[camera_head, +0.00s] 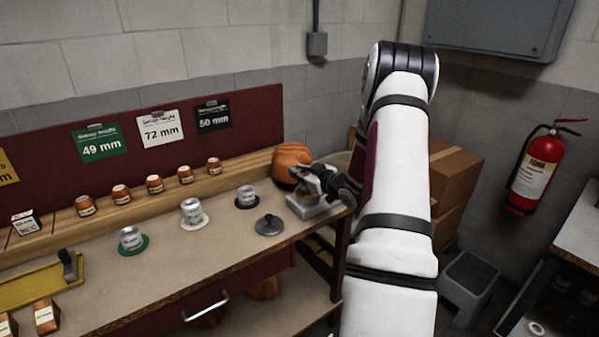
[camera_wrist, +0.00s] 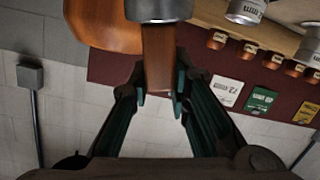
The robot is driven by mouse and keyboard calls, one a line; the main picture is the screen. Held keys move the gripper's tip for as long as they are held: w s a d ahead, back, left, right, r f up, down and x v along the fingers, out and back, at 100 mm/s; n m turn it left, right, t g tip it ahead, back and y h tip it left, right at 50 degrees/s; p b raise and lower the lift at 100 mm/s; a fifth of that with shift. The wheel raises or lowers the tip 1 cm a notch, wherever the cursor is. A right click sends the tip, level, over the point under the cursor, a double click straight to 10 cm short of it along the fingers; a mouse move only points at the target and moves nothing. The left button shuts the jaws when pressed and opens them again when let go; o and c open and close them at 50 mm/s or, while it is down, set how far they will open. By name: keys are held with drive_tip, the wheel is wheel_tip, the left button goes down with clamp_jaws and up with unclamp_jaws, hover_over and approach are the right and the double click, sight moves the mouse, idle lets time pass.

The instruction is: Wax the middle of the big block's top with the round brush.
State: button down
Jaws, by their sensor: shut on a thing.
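The big block (camera_head: 290,158) is a rounded orange-brown wooden form at the right end of the bench, by the back ledge. In the wrist view the block (camera_wrist: 100,22) is at the upper left, cut by the frame edge. My gripper (camera_head: 312,186) is beside the block, low over a pale grey tray or slab (camera_head: 318,209). In the wrist view my gripper (camera_wrist: 160,88) is shut on the brown handle of the round brush (camera_wrist: 158,55). A grey cylindrical part (camera_wrist: 158,8) is at the handle's far end. The bristles and the block's top middle cannot be made out.
A dark round lid (camera_head: 268,226) lies left of the tray. Silver cans (camera_head: 192,212) stand on coloured discs on the bench. Several small copper-coloured pots (camera_head: 155,184) line the ledge. A yellow tray (camera_head: 40,288) is at the left. Cardboard boxes (camera_head: 452,180) stand behind my arm.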

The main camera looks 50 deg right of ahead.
drive_tip(key=shift+r+p, duration=2.15)
drive_tip(key=shift+r, duration=1.35)
